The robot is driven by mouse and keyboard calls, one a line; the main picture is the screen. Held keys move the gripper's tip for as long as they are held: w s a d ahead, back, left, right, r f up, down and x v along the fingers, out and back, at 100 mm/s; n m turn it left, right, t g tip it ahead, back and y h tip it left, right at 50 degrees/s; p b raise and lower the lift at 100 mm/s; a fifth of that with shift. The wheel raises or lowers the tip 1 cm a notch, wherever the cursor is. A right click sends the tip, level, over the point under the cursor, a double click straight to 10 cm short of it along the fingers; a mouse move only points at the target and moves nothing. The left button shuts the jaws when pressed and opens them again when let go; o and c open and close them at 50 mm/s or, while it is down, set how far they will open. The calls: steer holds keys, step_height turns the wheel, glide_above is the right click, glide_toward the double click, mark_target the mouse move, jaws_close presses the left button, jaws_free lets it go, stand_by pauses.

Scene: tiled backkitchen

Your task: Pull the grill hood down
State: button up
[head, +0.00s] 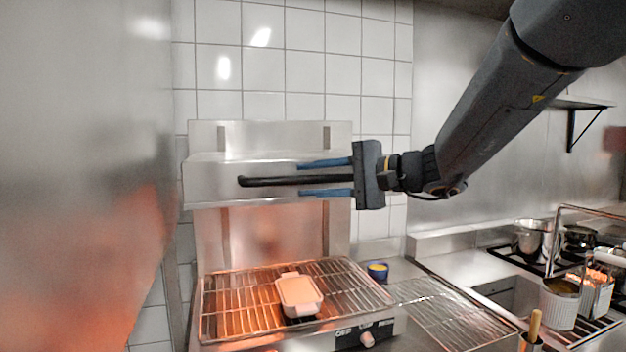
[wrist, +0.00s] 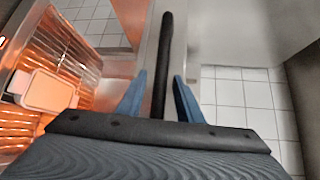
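The grill hood (head: 215,175) is a silver metal box raised on the back panel, well above the grill rack (head: 235,312). A long black handle (head: 265,182) runs across its front. My gripper (head: 302,180) reaches in from the right. Its blue fingers lie above and below the right part of the handle, with gaps visible. In the wrist view the handle (wrist: 164,45) passes between the two fingertips, with space on both sides. The gripper is open around the handle and not clamped on it. The fingers cover little of the handle.
A pale rectangular dish (head: 300,294) sits on the glowing grill rack under the hood. A small blue bowl (head: 378,271) stands right of the grill. A wire rack (head: 445,312), pots (head: 530,240) and containers are farther right. A metal wall (head: 85,170) is close at left.

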jaws_close()
step_height(320, 180, down, 20)
steer(key=b, duration=1.9)
steer(key=shift+s+f, duration=0.1)
steer(key=shift+f, duration=0.1)
steer(key=shift+o, duration=0.7)
jaws_free()
steer(key=shift+r, duration=0.1)
steer(key=v, duration=0.7)
steer(key=shift+s+d+b, duration=0.2)
steer(key=shift+d+b, duration=0.15)
steer(key=shift+b, duration=0.1)
